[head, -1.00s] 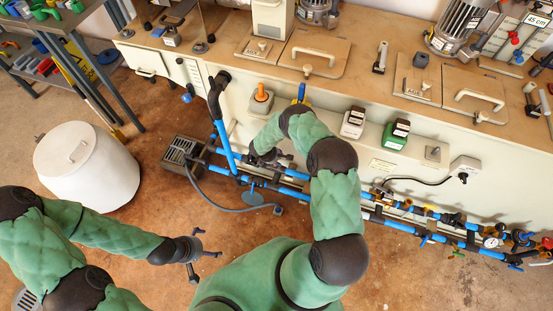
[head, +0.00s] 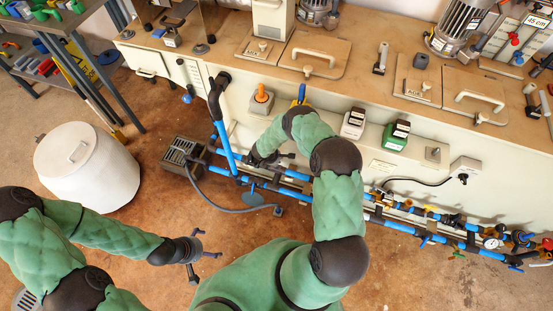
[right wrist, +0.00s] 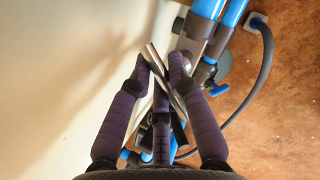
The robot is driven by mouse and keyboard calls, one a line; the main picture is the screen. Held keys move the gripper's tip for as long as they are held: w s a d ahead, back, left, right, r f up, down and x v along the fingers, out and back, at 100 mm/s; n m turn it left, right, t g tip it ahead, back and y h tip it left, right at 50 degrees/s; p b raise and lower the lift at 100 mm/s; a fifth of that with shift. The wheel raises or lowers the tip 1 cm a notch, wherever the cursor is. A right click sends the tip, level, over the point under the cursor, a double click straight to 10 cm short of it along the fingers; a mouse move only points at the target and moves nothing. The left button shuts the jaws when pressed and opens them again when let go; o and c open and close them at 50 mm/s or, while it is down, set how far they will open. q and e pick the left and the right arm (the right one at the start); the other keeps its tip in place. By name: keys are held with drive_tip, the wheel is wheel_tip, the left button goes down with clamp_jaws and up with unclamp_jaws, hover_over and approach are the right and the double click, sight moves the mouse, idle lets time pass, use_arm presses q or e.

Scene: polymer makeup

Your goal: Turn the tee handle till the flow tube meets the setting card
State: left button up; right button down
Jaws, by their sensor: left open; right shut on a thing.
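The setting card (head: 536,20), white and marked "45 cm", stands at the far right top in the head view. My right gripper (head: 272,158) is low by the front of the bench, beside the blue pipes. In the right wrist view its fingers (right wrist: 161,60) are shut on a slanted shiny metal bar (right wrist: 157,66), which looks like the tee handle. The fingers hide part of the bar. I cannot tell for sure which part is the flow tube. My left gripper (head: 195,258) is open and empty above the floor at lower left, well away from the pipes.
An upright blue pipe with a black top (head: 224,140) rises left of my right gripper. A grey drain box (head: 182,153) sits at the pipe run's left end. A white lidded drum (head: 88,166) stands at left. Blue pipes with valves (head: 430,238) run right along the bench.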

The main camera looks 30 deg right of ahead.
drive_tip(key=c, duration=1.1)
unclamp_jaws()
drive_tip(key=shift+c, duration=0.2)
drive_tip(key=v, duration=1.2)
